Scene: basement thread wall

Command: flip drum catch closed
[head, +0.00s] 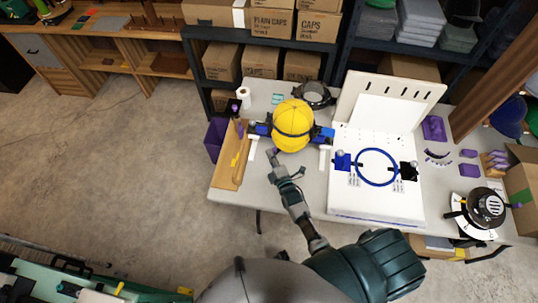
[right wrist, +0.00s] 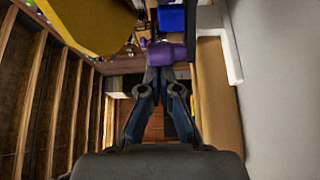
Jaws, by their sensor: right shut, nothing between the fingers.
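A yellow cap (head: 292,120) with a dark band sits on a blue-ended holder, which I take for the drum, at the table's left part. In the right wrist view the yellow surface (right wrist: 95,22) fills the upper left. My right gripper (head: 274,158) is just in front of the cap's lower left side. Its fingers (right wrist: 160,76) are shut and hold nothing. A purple piece (right wrist: 166,53), perhaps the catch, lies right at the fingertips; I cannot tell whether they touch. Its open or closed position is unclear. My left gripper is not in view.
A wooden board (head: 230,160) stands at the table's left edge, beside a purple bin (head: 215,138). A white board with a blue ring (head: 377,182) lies to the right. A round black device (head: 487,207) stands far right. Boxes fill the shelves behind.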

